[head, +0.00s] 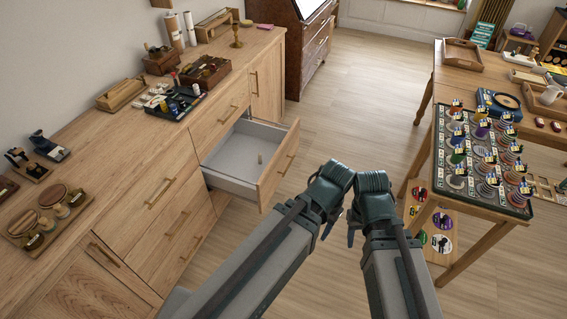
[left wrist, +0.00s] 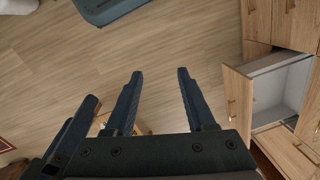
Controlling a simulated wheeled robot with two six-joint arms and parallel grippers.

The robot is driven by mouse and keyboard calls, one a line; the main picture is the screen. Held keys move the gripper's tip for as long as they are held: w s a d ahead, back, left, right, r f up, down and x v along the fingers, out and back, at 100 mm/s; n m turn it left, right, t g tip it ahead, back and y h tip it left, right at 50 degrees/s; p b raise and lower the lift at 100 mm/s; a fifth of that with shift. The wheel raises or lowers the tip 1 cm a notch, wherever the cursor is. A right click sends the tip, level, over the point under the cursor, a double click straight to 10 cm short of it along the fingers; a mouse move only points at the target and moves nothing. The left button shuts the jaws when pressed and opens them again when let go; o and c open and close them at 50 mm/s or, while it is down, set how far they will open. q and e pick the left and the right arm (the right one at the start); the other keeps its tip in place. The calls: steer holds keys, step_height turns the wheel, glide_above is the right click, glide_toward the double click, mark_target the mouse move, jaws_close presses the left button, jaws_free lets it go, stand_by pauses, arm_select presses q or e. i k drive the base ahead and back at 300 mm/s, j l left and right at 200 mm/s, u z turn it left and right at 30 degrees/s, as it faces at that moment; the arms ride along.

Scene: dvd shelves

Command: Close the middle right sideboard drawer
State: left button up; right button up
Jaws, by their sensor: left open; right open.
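The light wood sideboard (head: 165,150) runs along the wall at left. Its middle right drawer (head: 277,172) is pulled out, showing a pale grey inside and a bar handle on the front. The drawer also shows at the right of the left wrist view (left wrist: 237,108). My left gripper (left wrist: 160,73) is open and empty, its fingers over bare floor and apart from the drawer. My right gripper (head: 352,232) is open, right of the drawer and not touching it. In the head view the wrists largely hide the fingers of both grippers.
The sideboard top holds boxes, trays and a wooden candlestick (head: 237,36). A table (head: 490,215) with a tray of spools stands at right. A dark wood bureau (head: 305,45) stands at the back. Open floor (head: 365,110) lies between sideboard and table.

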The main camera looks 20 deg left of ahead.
mark_target(232, 168)
steer(key=i+j, duration=0.3)
steer(key=j, duration=0.15)
steer(key=i+j+z, duration=0.1)
steer(key=i+j, duration=0.25)
steer(key=j, duration=0.1)
